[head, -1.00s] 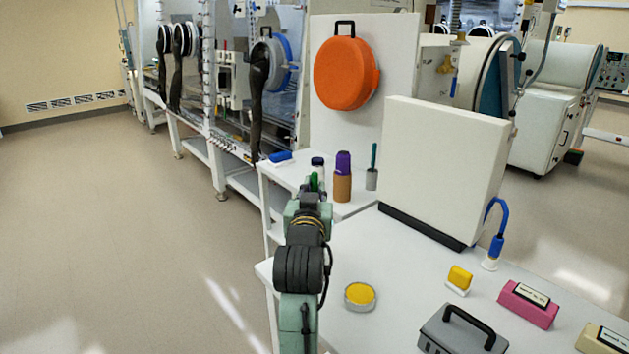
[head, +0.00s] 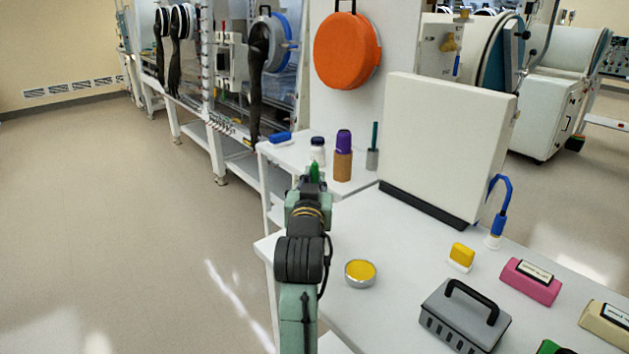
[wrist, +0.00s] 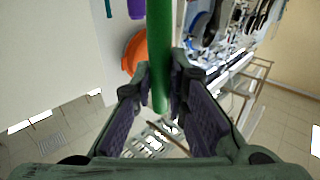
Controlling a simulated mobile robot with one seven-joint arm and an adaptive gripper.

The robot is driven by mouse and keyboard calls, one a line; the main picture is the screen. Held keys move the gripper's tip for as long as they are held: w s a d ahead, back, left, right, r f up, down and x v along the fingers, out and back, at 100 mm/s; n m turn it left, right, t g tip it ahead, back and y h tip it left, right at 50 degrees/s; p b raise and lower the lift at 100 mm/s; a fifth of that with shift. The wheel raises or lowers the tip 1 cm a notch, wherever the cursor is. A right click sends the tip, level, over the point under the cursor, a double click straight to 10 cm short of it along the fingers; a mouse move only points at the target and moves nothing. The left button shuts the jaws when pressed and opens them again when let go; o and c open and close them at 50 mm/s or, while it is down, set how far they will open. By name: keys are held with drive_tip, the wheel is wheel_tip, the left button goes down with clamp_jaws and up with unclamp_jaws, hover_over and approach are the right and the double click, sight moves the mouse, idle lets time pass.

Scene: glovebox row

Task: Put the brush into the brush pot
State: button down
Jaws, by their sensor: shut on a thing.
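A green rod, which I take to be the brush (wrist: 160,45), is between the two fingers of my gripper (wrist: 160,88) in the wrist view. In the head view, a small green part of it (head: 314,170) shows above my gripper (head: 311,184). My gripper is shut on it. A small grey pot (head: 372,160) with a dark teal stick upright in it stands on the far side table, to the right of and beyond my gripper. It looks like the brush pot, but I cannot be sure. The brush's far end is cut off in the wrist view.
A brown cylinder (head: 343,167) with a purple top, a white jar (head: 318,152) and a blue item (head: 280,138) share the far table. A large white panel (head: 445,148) stands to the right. A yellow-filled dish (head: 360,272) and grey case (head: 465,318) are on the near table.

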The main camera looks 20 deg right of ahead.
sight(314, 166)
drive_tip(key=shift+f, duration=0.45)
idle(0.5)
drive_tip(key=c, duration=1.5)
unclamp_jaws()
drive_tip(key=shift+r+p, duration=1.4)
drive_tip(key=shift+r, duration=3.1)
